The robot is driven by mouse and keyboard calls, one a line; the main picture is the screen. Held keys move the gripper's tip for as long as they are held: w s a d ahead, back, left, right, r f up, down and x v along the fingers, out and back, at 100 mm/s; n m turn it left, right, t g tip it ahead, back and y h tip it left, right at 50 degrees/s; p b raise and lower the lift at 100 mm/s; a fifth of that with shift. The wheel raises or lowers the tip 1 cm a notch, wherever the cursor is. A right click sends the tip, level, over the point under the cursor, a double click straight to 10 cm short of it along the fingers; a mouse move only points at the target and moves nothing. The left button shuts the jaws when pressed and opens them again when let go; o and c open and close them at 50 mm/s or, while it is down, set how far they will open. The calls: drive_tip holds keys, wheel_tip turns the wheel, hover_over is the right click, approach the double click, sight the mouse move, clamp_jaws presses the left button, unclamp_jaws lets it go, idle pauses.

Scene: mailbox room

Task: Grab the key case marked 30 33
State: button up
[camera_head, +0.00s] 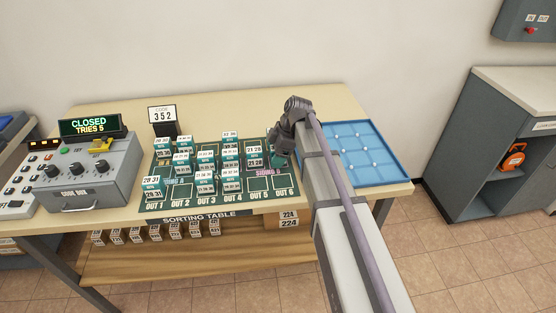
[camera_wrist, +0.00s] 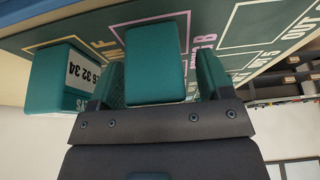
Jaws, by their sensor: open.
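Several teal key cases with white number labels stand on the dark green sorting mat (camera_head: 262,202). I cannot read 30 33 on any of them. My gripper (camera_head: 277,160) is over the right part of the mat and is open. In the wrist view my gripper (camera_wrist: 160,85) has its fingers on either side of a teal case (camera_wrist: 157,62), whose label is hidden, so I cannot tell its marking or whether the fingers touch it. Another case (camera_wrist: 62,75), with a label that seems to read 26 32 34, stands just left of the fingers there.
A code box (camera_head: 85,178) stands at left, its display (camera_head: 90,126) reading CLOSED, TRIES 5. A blue tray (camera_head: 372,160) lies right of my arm. Small cases (camera_head: 155,232) stand on the lower shelf.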

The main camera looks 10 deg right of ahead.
drive_tip(key=c, duration=1)
drive_tip(key=shift+r, duration=0.15)
drive_tip(key=shift+c, duration=0.2)
